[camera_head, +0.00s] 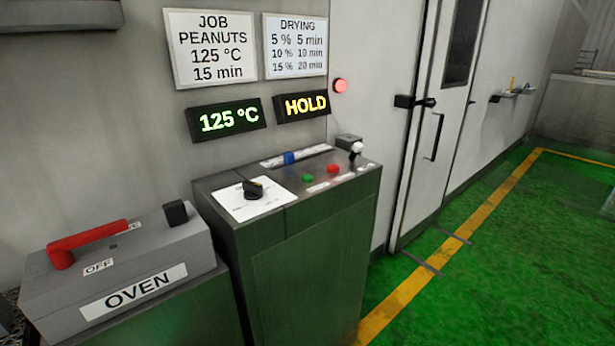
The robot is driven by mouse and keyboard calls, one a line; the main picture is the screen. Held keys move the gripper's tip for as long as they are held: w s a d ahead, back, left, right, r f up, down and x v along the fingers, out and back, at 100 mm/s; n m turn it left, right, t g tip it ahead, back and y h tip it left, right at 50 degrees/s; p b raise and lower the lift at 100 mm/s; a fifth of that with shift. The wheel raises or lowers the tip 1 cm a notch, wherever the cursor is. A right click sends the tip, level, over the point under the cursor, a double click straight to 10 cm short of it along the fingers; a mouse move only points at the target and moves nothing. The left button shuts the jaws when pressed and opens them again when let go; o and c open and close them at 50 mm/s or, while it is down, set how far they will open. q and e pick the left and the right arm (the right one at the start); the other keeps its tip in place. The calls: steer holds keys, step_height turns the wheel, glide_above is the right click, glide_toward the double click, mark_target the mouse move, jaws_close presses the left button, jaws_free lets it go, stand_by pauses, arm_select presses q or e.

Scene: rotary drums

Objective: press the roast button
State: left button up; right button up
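A dark control console (310,255) stands in the middle against the wall. On its sloped top are a green button (307,178) and a red button (333,168), each with a small white label too small to read, so I cannot tell which is the roast button. A black knob (253,189) on a white dial plate is to the left, a blue slider (289,158) behind, and a white-tipped lever (356,149) at the right. Displays above show green 125 °C (228,119) and amber HOLD (303,105). Neither gripper is in view.
A grey OVEN box (130,270) with a red handle (88,241) near an OFF label stands left of the console. JOB (213,47) and DRYING (296,46) signs and a red lamp (340,86) are above. Green floor (480,270) is open at right.

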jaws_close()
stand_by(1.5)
